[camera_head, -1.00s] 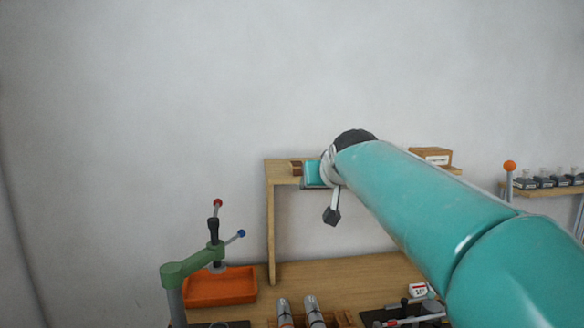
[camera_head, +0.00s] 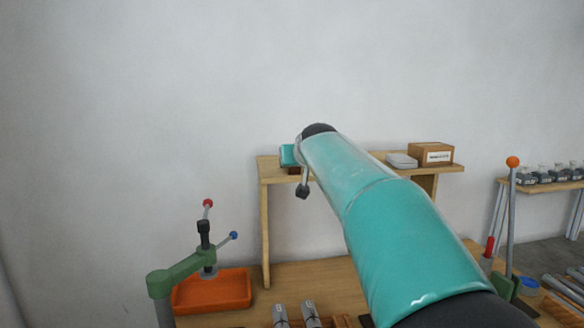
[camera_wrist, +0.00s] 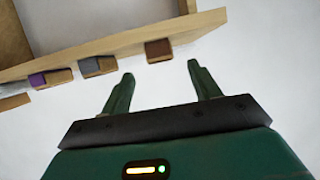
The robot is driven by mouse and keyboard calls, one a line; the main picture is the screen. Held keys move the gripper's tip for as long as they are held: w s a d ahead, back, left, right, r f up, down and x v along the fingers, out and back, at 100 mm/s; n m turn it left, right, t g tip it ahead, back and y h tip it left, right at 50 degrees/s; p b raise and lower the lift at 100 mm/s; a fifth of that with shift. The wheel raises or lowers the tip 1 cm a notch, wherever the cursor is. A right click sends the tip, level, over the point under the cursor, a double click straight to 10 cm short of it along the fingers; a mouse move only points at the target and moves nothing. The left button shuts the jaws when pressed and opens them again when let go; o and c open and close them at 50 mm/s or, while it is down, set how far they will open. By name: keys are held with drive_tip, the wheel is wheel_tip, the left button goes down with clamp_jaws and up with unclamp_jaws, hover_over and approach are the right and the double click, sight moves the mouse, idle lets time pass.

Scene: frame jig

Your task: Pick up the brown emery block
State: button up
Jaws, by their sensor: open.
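The brown emery block (camera_wrist: 158,50) sits at the edge of the wooden shelf (camera_wrist: 100,50) in the wrist view, the rightmost in a row of blocks. My gripper (camera_wrist: 160,72) is open and empty. Its two green fingers point toward the shelf, and the brown block lies just beyond the fingertips, roughly between them. The gap between fingers and block cannot be told exactly. In the head view my gripper's teal body (camera_head: 287,155) is at the left end of the raised shelf (camera_head: 350,170), and a small brown patch shows just below it; my arm hides much of that spot.
A grey-topped block (camera_wrist: 98,66) and a purple-topped block (camera_wrist: 40,79) stand left of the brown one. On the shelf's right are a cardboard box (camera_head: 432,154) and a pale flat item (camera_head: 401,160). Below are an orange tray (camera_head: 215,293) and a green press (camera_head: 185,272).

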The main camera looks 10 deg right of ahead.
sight(295, 175)
drive_tip(key=x, duration=0.4)
drive_tip(key=shift+w+f, duration=0.5)
drive_tip(key=shift+w, duration=0.5)
drive_tip(key=shift+s+r, duration=0.1)
drive_tip(key=shift+s, duration=0.05)
drive_tip(key=shift+c, duration=0.4)
drive_tip(key=c, duration=1)
